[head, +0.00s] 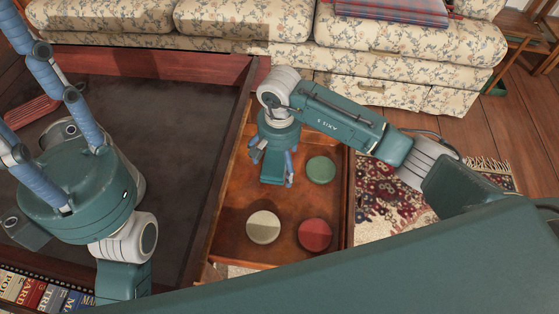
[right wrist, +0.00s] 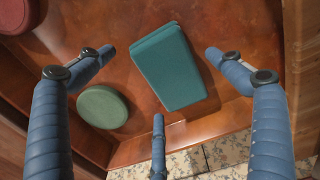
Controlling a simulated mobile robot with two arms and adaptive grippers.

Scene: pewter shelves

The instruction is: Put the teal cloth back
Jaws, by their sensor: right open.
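The teal cloth (right wrist: 168,65) is a folded, flat block lying on the reddish wooden drawer floor (right wrist: 235,40). In the head view the cloth (head: 272,168) shows just below my right gripper (head: 276,176). My right gripper (right wrist: 160,85) is open, its blue fingers spread on both sides of the cloth and a third finger below it. I see no finger touching the cloth. My left gripper (head: 40,85) is at the left of the head view, its blue fingers pointing up and spread apart, with nothing seen between them. Part of it is cut off by the picture edge.
A green disc (head: 320,170), a cream disc (head: 263,227) and a red disc (head: 315,234) lie in the same drawer. A dark-topped table (head: 165,120) with a wooden rim is at left. A floral sofa (head: 400,50) stands behind. A patterned rug (head: 400,205) is at right.

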